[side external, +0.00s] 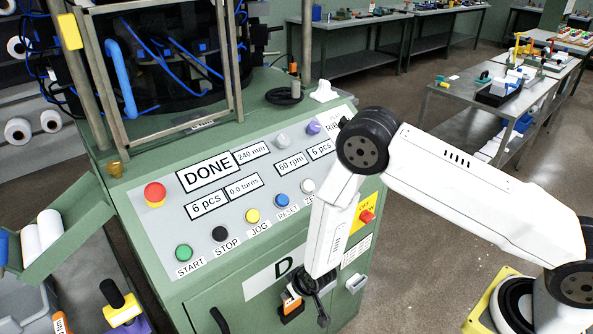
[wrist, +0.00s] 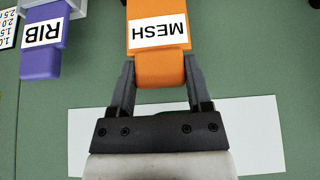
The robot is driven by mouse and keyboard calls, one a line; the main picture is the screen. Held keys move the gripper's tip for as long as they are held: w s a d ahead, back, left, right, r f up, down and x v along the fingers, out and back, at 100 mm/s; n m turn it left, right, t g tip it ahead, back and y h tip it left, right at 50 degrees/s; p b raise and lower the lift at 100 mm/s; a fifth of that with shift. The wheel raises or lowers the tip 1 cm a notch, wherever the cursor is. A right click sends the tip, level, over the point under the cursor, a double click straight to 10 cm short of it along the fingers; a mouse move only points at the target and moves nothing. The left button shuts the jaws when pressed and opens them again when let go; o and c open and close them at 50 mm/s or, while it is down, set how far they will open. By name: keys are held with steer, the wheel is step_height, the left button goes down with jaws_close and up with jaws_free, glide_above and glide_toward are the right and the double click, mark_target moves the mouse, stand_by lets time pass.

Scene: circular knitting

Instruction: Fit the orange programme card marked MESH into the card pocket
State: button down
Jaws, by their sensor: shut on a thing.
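The orange MESH card (wrist: 158,70) is between the two fingers of my gripper (wrist: 160,80) in the wrist view. My gripper is shut on its near end. The white MESH label reads upside down there, and the card's far end runs out of the top of the picture. In the side external view my gripper (side external: 309,290) is low in front of the green cabinet, below the plate marked D, with the orange card (side external: 291,308) partly hidden beside it. I cannot make out the card pocket in either view.
A purple RIB card (wrist: 43,50) lies left of the orange card in the wrist view. The green machine (side external: 210,285) has a button panel (side external: 235,220) whose display reads DONE. A black door handle (side external: 220,320) is left of my gripper. A white plate (wrist: 255,130) shows behind my gripper.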

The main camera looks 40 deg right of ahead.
steer(key=shift+f, duration=1)
jaws_free()
steer(key=shift+s+r, duration=0.1)
steer(key=shift+r, duration=0.05)
steer(key=v, duration=0.7)
steer(key=shift+r, duration=0.2)
steer(key=shift+r, duration=0.1)
stand_by(0.7)
steer(key=s+d+r+g, duration=0.15)
steer(key=d+r, duration=0.35)
steer(key=r, duration=0.9)
steer(key=s+d+r+g, duration=0.1)
steer(key=s+d+r, duration=0.6)
steer(key=s+r, duration=0.2)
steer(key=shift+s+d+g, duration=0.25)
steer(key=shift+s+g, duration=0.1)
steer(key=shift+s, duration=0.05)
